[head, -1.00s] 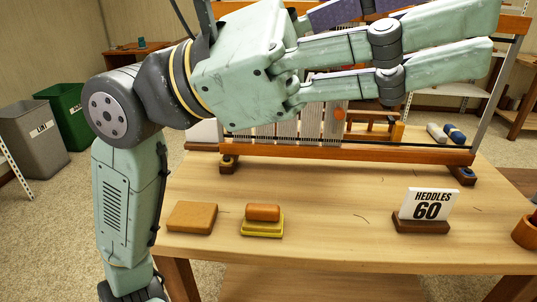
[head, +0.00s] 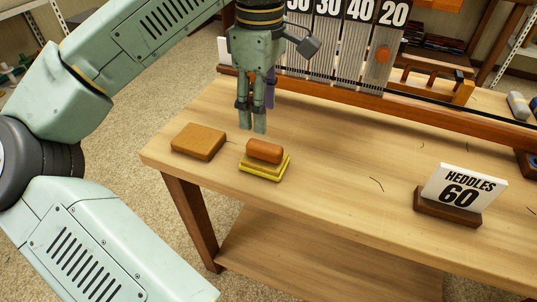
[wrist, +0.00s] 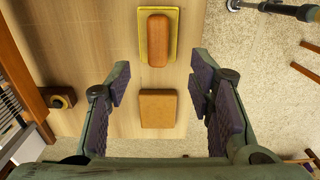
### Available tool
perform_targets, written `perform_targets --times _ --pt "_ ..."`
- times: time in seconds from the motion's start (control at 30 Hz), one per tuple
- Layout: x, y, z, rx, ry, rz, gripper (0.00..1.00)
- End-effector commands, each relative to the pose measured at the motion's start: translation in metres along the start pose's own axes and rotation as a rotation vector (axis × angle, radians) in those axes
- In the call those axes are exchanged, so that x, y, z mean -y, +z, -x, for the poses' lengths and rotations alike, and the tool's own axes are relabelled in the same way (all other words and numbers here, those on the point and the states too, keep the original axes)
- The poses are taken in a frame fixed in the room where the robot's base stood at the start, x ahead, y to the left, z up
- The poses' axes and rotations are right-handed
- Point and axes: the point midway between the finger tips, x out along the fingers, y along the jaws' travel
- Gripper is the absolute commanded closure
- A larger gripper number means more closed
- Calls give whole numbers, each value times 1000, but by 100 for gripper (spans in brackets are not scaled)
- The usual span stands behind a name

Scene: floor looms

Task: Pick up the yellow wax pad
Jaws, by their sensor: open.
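The yellow wax pad (head: 264,170) lies flat on the near left part of the wooden table. A rounded orange-brown block (head: 264,151) sits on top of it and covers most of its upper face. In the wrist view the yellow pad (wrist: 173,30) shows as a rim around the block, at the top middle, beyond my fingertips. My gripper (head: 253,128) points down above the table, just behind the pad in the head view. In the wrist view my gripper (wrist: 160,80) is open and empty, its two purple-padded fingers wide apart.
A flat tan block (head: 198,141) lies left of the pad, near the table's left edge. A "HEDDLES 60" sign (head: 462,192) stands at right on a dark base. The loom frame (head: 400,108) runs along the back. The table (head: 330,205) between pad and sign is mostly clear.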

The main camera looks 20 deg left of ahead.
Motion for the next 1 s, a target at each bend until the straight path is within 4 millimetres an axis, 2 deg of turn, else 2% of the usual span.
perform_targets --times 0.1,0.2,0.47,0.73,0.83,1.0 --pt "0 2 -22 5 0 -5 52" --pt "0 1 -35 2 0 -2 52" --pt "-1 2 -52 4 1 -3 52" --pt "-3 4 -90 6 2 -3 52" --pt "-3 4 -97 6 3 -2 52" --pt "-4 5 -98 5 4 -2 52"
